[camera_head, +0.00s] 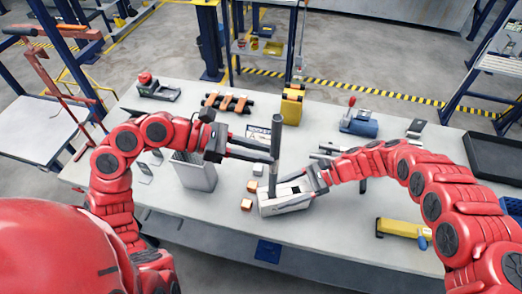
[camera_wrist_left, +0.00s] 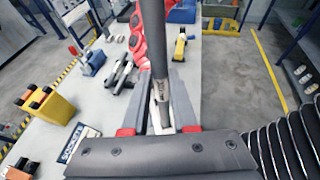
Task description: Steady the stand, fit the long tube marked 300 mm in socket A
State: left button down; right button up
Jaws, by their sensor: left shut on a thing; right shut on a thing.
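The long dark grey tube (camera_head: 277,128) stands nearly upright in the head view. My left gripper (camera_head: 274,153) is shut on it around its middle. The tube also shows large in the left wrist view (camera_wrist_left: 181,92); I cannot read its marking. Its lower end meets the pale grey stand (camera_head: 290,209) near the stand's left part. I cannot tell whether it sits inside a socket or in front of one. My right gripper (camera_head: 312,189) is shut on the stand's right end. The socket letters are too small to read.
A metal bin (camera_head: 196,177) with thin rods stands left of the stand. Small orange-and-white blocks (camera_head: 247,204) lie beside the stand. A yellow box (camera_head: 292,105), a small sign (camera_head: 257,133) and a blue device (camera_head: 358,122) are behind. A yellow tool (camera_head: 400,228) lies at front right.

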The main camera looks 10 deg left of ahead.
pick_arm(q)
jog(key=shift+f, duration=0.25)
jog(key=shift+f, duration=0.3)
jog(key=c, duration=0.7)
grip_release()
jog(key=r+v, duration=0.1)
jog(key=v, duration=1.1)
pick_arm(e)
jog(key=o, duration=1.6)
jog(key=shift+c, duration=0.2)
